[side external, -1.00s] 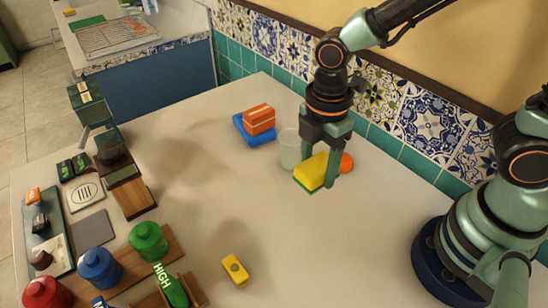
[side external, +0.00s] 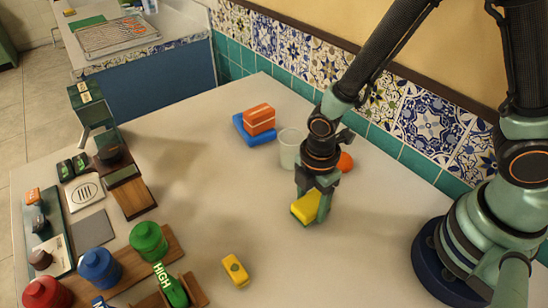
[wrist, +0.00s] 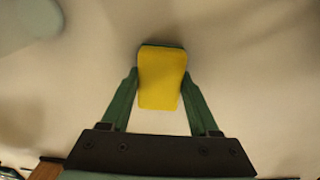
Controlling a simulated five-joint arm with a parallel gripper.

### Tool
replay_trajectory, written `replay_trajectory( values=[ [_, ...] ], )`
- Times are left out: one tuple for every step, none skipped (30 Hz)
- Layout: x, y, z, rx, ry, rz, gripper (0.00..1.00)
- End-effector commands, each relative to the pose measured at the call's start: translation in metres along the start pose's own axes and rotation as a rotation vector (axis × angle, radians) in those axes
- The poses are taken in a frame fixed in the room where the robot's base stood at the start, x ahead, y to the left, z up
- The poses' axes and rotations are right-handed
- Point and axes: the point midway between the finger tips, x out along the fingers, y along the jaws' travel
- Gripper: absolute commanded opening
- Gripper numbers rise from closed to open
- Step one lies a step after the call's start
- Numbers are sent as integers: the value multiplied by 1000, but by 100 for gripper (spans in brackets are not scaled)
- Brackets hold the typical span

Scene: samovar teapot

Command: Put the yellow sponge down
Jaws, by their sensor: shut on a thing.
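The yellow sponge (side external: 304,208) with a green layer is between the fingers of my gripper (side external: 314,211), near the middle of the table in the side view. In the wrist view the sponge (wrist: 161,80) shows its yellow face, with one green finger of my gripper (wrist: 160,88) pressed at each side. My gripper is shut on it and points down. The sponge is low over the pale table (side external: 350,260); I cannot tell whether its underside touches the surface.
A translucent cup (side external: 289,148) and an orange round thing (side external: 345,162) stand behind my gripper. An orange block (side external: 259,119) lies on a blue one (side external: 250,137) farther back. A small yellow block (side external: 235,270) lies front left. Coloured jars stand at left. The table's right front is clear.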

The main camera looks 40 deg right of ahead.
Motion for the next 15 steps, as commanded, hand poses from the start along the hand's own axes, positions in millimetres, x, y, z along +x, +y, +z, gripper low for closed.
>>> replay_trajectory(
  values=[
    [0, 0, 0, 0, 0, 1, 9],
    [0, 0, 0, 0, 0, 1, 9],
    [0, 0, 0, 0, 0, 1, 9],
    [0, 0, 0, 0, 0, 1, 9],
    [0, 0, 0, 0, 0, 0, 9],
    [0, 0, 0, 0, 0, 0, 9],
    [1, 0, 0, 0, 0, 0, 9],
    [2, 0, 0, 0, 0, 0, 9],
    [3, 0, 0, 0, 0, -1, 9],
    [3, 0, 0, 0, 0, 0, 69],
    [3, 0, 0, 0, 0, 0, 81],
    [3, 0, 0, 0, 0, 0, 91],
    [3, 0, 0, 0, 0, 0, 91],
    [3, 0, 0, 0, 0, 0, 91],
    [3, 0, 0, 0, 0, 0, 91]
  ],
)
